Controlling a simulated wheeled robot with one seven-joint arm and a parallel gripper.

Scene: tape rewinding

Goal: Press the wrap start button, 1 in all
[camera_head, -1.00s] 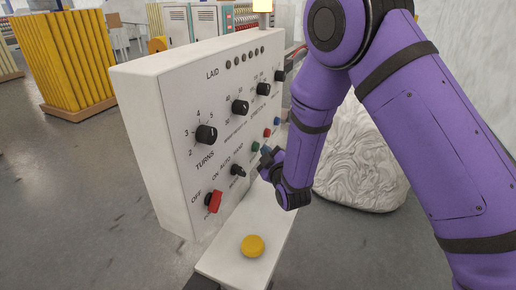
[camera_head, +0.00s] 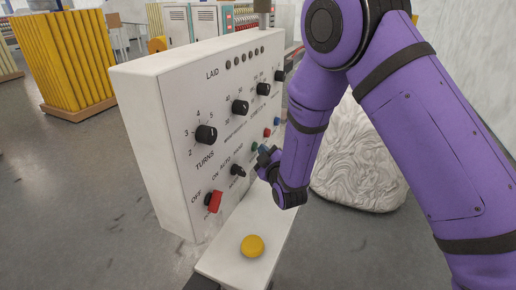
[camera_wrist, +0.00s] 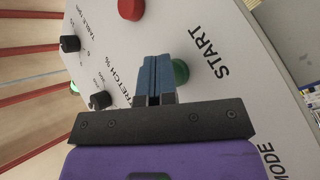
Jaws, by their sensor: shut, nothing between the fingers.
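The green start button (camera_head: 254,146) is on the sloping front of the white control panel (camera_head: 150,165). In the wrist view the green button (camera_wrist: 181,71) is by the printed word START, its left part hidden by my fingers. My gripper (camera_wrist: 158,62) has its blue fingers shut together with nothing between them. In the head view my gripper (camera_head: 264,152) points at the panel close to the green button. I cannot tell whether the fingertips touch it.
A red button (camera_head: 267,132) is above the green one, and shows in the wrist view (camera_wrist: 131,9). A blue button (camera_head: 276,120), black knobs (camera_head: 206,134) and a red switch (camera_head: 213,201) share the panel. A yellow button (camera_head: 252,245) sits on the ledge below. A wrapped bale (camera_head: 355,165) stands behind my arm.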

